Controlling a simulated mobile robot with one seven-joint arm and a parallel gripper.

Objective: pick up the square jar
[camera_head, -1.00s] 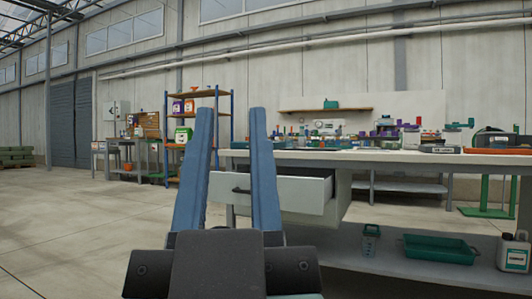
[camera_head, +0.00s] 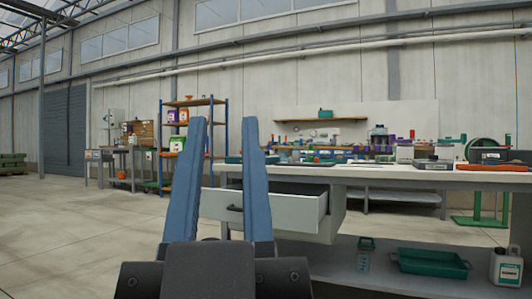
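The gripper is left of the jar, and the left finger and right finger overlap the view of the drawer's left part.
The workbench (camera_head: 400,174) has an open drawer (camera_head: 262,207) sticking out ahead. A green tray (camera_head: 432,262) and a white jug (camera_head: 506,268) share the lower shelf (camera_head: 330,262). Several items crowd the benchtop. A shelving rack (camera_head: 190,102) stands behind. Floor at left (camera_head: 80,235) is clear.

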